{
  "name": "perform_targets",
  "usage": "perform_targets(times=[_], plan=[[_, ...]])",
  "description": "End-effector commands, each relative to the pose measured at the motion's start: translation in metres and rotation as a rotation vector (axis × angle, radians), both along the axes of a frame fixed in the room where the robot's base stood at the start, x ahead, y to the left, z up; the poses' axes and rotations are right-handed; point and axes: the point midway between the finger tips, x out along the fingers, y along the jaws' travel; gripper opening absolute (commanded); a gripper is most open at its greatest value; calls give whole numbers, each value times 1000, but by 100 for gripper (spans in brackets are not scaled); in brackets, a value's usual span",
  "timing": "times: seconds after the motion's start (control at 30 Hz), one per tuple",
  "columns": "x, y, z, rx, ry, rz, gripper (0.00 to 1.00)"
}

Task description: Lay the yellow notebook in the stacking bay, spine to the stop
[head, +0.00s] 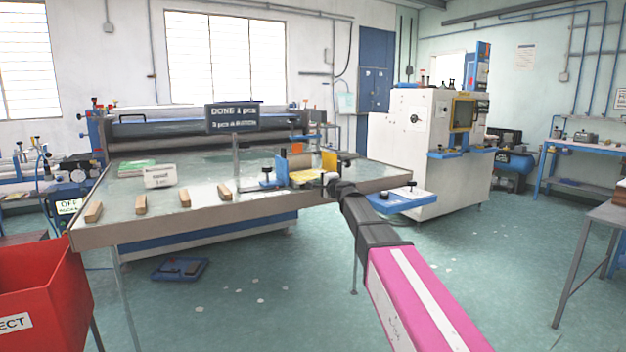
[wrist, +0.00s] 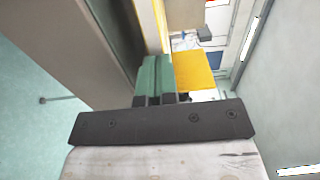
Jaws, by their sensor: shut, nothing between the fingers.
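My gripper (head: 331,181) is at the table's right front corner, beside a small fixture with blue parts (head: 282,170). In the wrist view its green fingers (wrist: 156,76) are together with nothing between them. An upright yellow piece (head: 328,160) stands just behind the gripper; a yellow panel shows beyond the fingers in the wrist view (wrist: 190,70). A flat pale yellow thing (head: 304,183) lies low at the fixture, partly hidden. I cannot tell which of these is the notebook. The bay and its stop are not clearly distinguishable.
Several wooden blocks (head: 185,197) line the table's front edge. A white labelled box (head: 159,177) and a green item (head: 137,167) lie at the left. A sign (head: 232,118) stands behind. A red bin (head: 38,300) is at lower left. The table's middle is mostly clear.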

Motion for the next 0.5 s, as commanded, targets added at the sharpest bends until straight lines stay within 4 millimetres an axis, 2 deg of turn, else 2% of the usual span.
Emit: perform_targets(times=[0.5], plan=[[10,7,0,0,0,0,0]])
